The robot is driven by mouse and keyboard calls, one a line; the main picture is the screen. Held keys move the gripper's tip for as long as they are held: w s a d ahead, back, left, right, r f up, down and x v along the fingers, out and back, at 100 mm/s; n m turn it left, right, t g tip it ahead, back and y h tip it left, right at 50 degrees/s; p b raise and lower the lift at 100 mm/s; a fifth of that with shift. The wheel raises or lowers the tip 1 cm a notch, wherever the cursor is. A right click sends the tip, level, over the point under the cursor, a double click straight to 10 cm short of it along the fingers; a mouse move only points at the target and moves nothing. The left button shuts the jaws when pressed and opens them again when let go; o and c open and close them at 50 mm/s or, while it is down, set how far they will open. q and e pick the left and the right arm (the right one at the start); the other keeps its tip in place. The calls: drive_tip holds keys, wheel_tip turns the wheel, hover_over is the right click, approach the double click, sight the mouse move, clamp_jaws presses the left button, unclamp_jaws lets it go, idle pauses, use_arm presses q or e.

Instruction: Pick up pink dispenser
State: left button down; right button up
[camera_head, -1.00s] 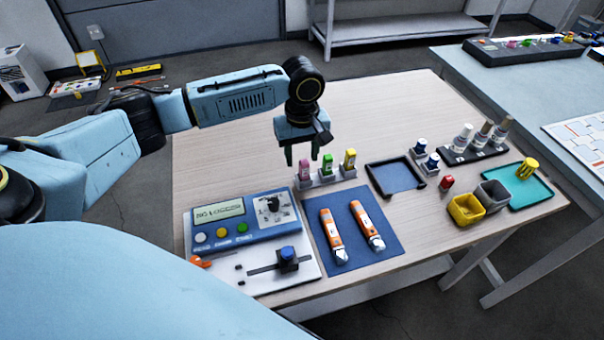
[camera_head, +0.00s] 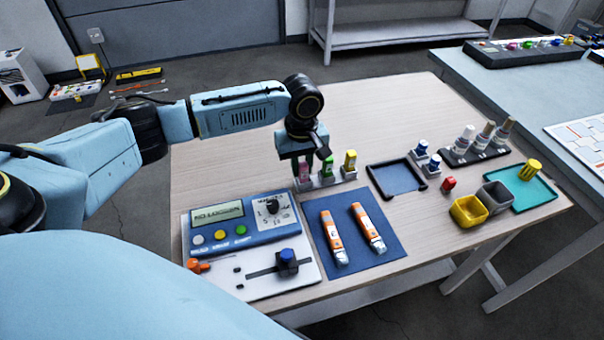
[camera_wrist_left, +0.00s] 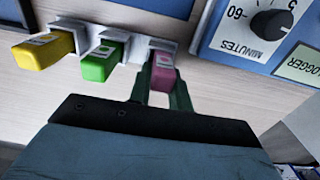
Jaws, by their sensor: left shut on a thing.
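The pink dispenser (camera_head: 304,170) stands in the left slot of a small grey rack (camera_head: 325,180), beside a green dispenser (camera_head: 327,167) and a yellow dispenser (camera_head: 350,160). My left gripper (camera_head: 304,174) points down over the pink dispenser, with its fingers on either side of it. In the left wrist view the two dark green fingers are shut on the pink dispenser (camera_wrist_left: 162,74), whose base is still at its grey holder. My right gripper is not in view.
A blue timer panel (camera_head: 240,222) lies in front of the rack. Two orange-white pens (camera_head: 333,236) lie on a blue mat (camera_head: 390,250). A dark tray (camera_head: 396,176), a yellow bin (camera_head: 467,212) and small bottles stand to the right. The table behind the rack is clear.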

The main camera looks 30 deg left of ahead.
sight(302, 162)
use_arm(q)
drive_tip(key=shift+s+f, duration=0.4)
drive_tip(key=shift+f, duration=0.25)
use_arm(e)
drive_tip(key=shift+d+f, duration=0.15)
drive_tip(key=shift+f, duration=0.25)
use_arm(q)
drive_tip(key=shift+r, duration=0.25)
drive_tip(key=shift+w+a+r+p, duration=0.1)
drive_tip(key=shift+a+r+p, duration=0.1)
drive_tip(key=shift+r+p, duration=0.2)
drive_tip(key=shift+a+r, duration=0.5)
drive_tip(key=shift+r, duration=0.35)
drive_tip(key=r, duration=0.2)
drive_tip(key=d+r+p, duration=0.1)
drive_tip(key=r, duration=0.1)
drive_tip(key=r+p, duration=0.1)
drive_tip(key=r, duration=0.1)
drive_tip(key=shift+w+d+r, duration=0.1)
drive_tip(key=shift+d+r, duration=0.2)
drive_tip(key=shift+d, duration=0.05)
drive_tip(key=shift+d+r, duration=0.15)
drive_tip(key=shift+r, duration=0.45)
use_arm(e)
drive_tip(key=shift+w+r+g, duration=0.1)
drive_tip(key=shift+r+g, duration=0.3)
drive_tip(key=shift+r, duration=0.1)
